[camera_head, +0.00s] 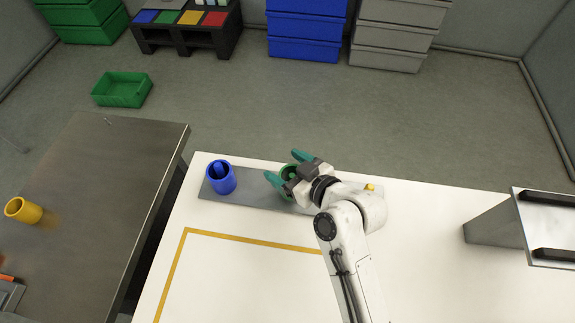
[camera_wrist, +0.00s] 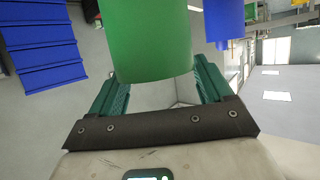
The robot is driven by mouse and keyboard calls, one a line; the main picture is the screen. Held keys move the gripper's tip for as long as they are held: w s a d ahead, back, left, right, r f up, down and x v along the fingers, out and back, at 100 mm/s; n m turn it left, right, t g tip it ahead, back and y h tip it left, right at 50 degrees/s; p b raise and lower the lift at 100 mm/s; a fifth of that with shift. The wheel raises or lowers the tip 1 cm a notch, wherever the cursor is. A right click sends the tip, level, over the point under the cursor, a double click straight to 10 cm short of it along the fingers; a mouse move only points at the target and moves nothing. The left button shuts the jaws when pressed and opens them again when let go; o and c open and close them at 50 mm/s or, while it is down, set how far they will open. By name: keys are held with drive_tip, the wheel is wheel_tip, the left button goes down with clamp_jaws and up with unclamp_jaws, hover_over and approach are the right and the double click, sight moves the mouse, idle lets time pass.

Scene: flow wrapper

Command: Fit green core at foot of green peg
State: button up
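The green core (camera_head: 286,187) is between the two teal fingers of my gripper (camera_head: 287,168), above the grey board (camera_head: 252,194). In the wrist view the core (camera_wrist: 150,40) fills the space between the fingers (camera_wrist: 155,85), which lie against its sides. Its rim looks higher than that of the blue core. The green peg (camera_head: 291,172) seems to show inside the core's opening; its foot is hidden. The blue core (camera_head: 222,183) stands around the blue peg (camera_head: 218,167) on the board's left end. It also shows in the wrist view (camera_wrist: 225,20).
A yellow peg (camera_head: 370,187) stands at the board's right end, beside my wrist. A yellow core (camera_head: 23,210) lies on the metal table (camera_head: 95,190) at left. The white table (camera_head: 440,250) is clear at front. A grey stand (camera_head: 495,225) is at right.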

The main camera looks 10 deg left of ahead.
drive_tip(key=shift+o, duration=0.9)
drive_tip(key=shift+d, duration=0.1)
drive_tip(key=b+v, duration=0.1)
drive_tip(key=v, duration=0.9)
drive_tip(key=shift+s+d+r, duration=0.2)
drive_tip(key=shift+r, duration=0.05)
